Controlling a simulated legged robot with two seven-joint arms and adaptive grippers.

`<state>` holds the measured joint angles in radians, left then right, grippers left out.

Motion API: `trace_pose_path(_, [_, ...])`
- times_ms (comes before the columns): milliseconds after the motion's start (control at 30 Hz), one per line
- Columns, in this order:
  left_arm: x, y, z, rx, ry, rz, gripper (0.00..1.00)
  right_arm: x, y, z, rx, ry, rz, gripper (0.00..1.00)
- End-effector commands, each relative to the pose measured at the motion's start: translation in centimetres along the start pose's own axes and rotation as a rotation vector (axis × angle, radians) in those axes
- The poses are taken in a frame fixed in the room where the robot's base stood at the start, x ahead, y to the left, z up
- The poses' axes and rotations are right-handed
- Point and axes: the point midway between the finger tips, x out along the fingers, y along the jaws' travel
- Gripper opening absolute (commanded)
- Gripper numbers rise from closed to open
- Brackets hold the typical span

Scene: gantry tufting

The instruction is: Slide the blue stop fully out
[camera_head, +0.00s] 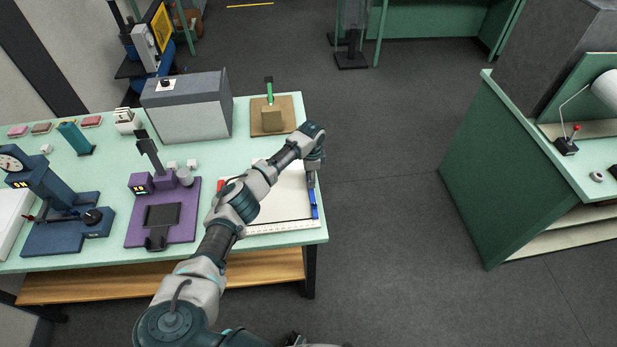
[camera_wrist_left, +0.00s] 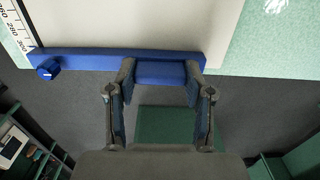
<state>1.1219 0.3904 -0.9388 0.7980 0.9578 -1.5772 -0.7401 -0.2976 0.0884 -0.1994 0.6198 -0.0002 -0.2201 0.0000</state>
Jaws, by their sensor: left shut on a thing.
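The blue stop is a long blue bar along the right edge of the white board (camera_head: 285,212). Its front part (camera_head: 314,208) shows in the head view, and its far part is hidden by my arm. My left gripper (camera_head: 314,172) reaches down onto it from over the board. In the left wrist view the blue stop (camera_wrist_left: 90,60) crosses the picture along the board's edge, with a blue knob (camera_wrist_left: 47,69) near one end. My left gripper (camera_wrist_left: 160,80) is shut on its raised blue block, one finger on each side. My right gripper does not show.
The board lies on the pale green table (camera_head: 110,105), close to its right edge. A purple-based device (camera_head: 187,220) stands left of it. A grey box (camera_head: 190,108) and a brown block (camera_head: 271,118) stand behind. Open floor (camera_head: 385,200) lies to the right.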

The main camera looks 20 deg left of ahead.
Motion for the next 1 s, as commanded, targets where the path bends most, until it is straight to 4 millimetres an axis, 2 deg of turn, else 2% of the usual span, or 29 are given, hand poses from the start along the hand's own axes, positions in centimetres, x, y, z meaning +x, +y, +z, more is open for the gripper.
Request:
trace_pose_path(33, [-0.3,0.3,-1.0,0.014,0.024,0.001,0.00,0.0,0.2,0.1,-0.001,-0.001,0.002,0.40])
trace_pose_path(67, [-0.3,0.3,-1.0,0.014,0.024,0.002,0.00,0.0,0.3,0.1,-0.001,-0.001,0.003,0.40])
trace_pose_path(100, [-0.3,0.3,-1.1,0.014,0.025,0.002,0.57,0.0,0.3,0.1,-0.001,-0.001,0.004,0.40])
trace_pose_path(200, [-0.3,0.4,-1.0,0.013,0.021,0.001,0.77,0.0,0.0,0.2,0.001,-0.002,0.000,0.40])
trace_pose_path(433, [-0.4,0.5,-1.1,0.012,0.013,0.000,0.77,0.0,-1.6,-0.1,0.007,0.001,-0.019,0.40])
trace_pose_path(600, [-1.2,0.4,-0.9,0.011,0.014,-0.001,0.77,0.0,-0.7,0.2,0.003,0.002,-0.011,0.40])
trace_pose_path(767, [-4.0,0.1,-0.6,0.011,0.018,0.000,0.77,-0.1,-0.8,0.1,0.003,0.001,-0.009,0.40])
trace_pose_path(1000, [-9.2,-0.1,-0.4,0.011,0.020,0.003,0.77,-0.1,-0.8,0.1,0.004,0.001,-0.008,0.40])
